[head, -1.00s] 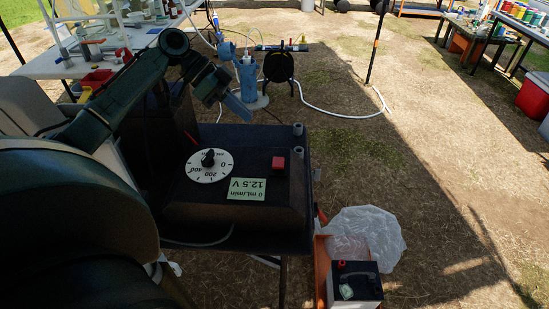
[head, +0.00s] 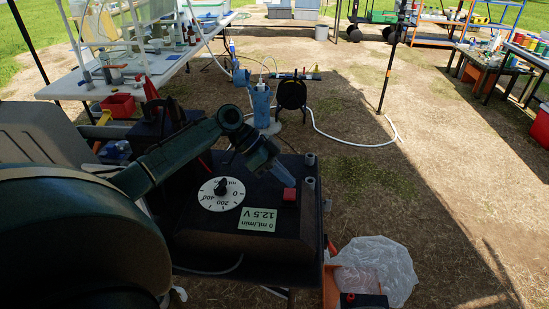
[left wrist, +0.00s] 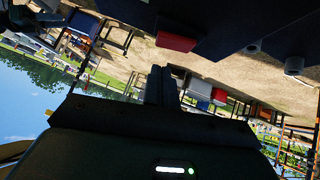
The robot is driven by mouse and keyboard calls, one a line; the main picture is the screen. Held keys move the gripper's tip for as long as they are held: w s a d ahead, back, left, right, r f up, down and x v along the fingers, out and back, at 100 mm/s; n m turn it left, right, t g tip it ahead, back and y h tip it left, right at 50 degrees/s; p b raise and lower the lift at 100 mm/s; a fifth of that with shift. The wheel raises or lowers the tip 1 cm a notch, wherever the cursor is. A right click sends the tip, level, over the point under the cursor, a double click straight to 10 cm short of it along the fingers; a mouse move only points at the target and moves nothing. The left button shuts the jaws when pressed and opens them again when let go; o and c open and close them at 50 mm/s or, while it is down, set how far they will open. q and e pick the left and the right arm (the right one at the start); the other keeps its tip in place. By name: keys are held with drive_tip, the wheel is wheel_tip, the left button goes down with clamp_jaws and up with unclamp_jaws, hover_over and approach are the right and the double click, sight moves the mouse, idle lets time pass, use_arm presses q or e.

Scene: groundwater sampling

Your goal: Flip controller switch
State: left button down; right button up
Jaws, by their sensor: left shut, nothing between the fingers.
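The controller (head: 200,240) is a dark box on a dark stand. The left wrist view shows the red switch (left wrist: 176,42) upside down, near the shut fingers (left wrist: 162,72). My right gripper is not in view.
Grey posts (head: 309,160) stand at the stand's far right corner. A blue pump-like unit (head: 261,105) and a black reel (head: 292,96) are on the ground behind. A clear plastic bag (head: 385,268) lies at the lower right. A white table (head: 150,77) stands at the back left.

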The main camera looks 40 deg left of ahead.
sight(290, 194)
use_arm(q)
drive_tip(key=shift+s+f, duration=0.2)
drive_tip(key=shift+f, duration=1)
